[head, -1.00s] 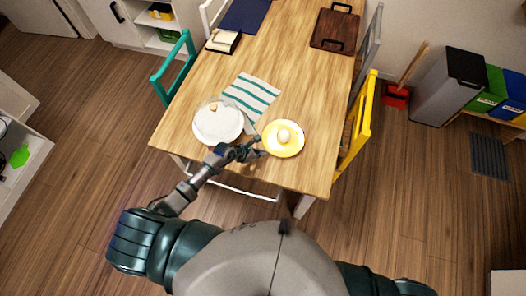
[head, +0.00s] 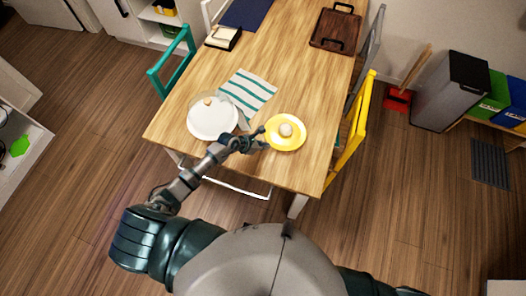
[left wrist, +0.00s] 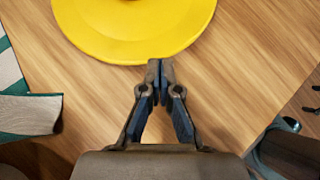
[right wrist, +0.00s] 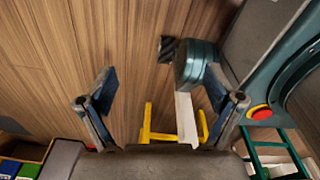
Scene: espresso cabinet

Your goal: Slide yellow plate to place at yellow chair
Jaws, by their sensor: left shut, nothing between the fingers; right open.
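The yellow plate (head: 270,143) lies flat near the front right of the wooden table, with a small pale round thing (head: 286,130) on it. The yellow chair (head: 360,125) stands at the table's right side, to the right of the plate. My left gripper (head: 263,138) is shut and empty at the plate's left edge. In the left wrist view its fingertips (left wrist: 160,68) meet the rim of the yellow plate (left wrist: 135,48); light contact is hard to tell. My right gripper (right wrist: 160,78) is open and empty over the floor, and is out of the head view.
A white plate with a clear cover (head: 212,120) stands left of my left gripper. A striped cloth (head: 247,92) lies behind it. A dark wooden tray (head: 335,28) is at the back right. The table (head: 300,80) is bare between the yellow plate and its right edge.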

